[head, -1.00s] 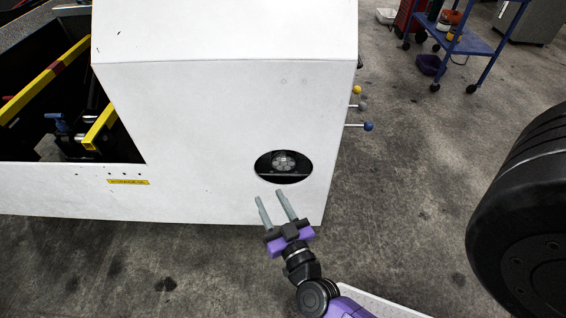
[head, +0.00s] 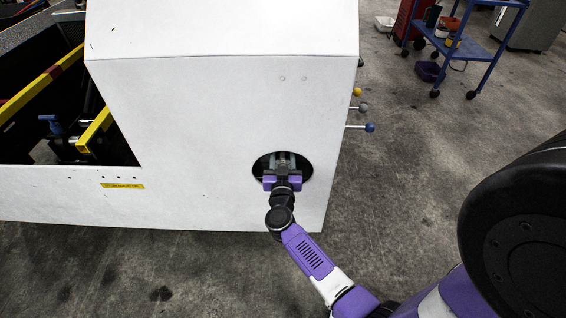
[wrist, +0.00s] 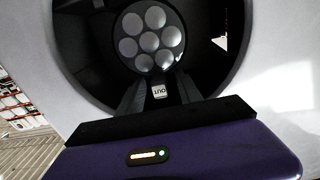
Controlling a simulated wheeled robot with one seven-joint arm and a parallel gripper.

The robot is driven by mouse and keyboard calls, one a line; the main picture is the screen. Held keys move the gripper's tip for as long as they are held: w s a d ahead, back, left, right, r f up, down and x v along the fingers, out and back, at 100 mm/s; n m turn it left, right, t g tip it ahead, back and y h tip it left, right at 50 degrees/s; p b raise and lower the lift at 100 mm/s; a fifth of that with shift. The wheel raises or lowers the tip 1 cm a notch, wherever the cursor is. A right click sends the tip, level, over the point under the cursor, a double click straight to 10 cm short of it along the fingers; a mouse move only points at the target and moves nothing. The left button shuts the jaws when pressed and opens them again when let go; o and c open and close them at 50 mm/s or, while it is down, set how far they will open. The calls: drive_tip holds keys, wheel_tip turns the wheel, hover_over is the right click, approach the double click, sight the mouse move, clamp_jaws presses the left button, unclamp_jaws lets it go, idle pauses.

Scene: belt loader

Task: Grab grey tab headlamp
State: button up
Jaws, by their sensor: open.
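The headlamp (wrist: 150,38), a round unit with several pale lenses, sits inside a dark round opening in the white panel in the wrist view. A small grey tab (wrist: 160,91) marked "OUT" shows below the lamp. My gripper (wrist: 159,85) is open, with one dark finger on each side of the tab; I cannot tell whether either finger touches it. In the head view my gripper (head: 282,160) reaches into the opening and mostly hides the lamp and tab.
The white loader housing (head: 200,110) surrounds the opening (head: 260,165). Levers with coloured knobs (head: 370,128) stick out from its right side. A large black wheel-like shape (head: 515,220) fills the right. A blue cart (head: 480,50) stands behind on open concrete floor.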

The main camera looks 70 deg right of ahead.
drive_tip(key=shift+x, duration=1.35)
clamp_jaws()
idle(0.3)
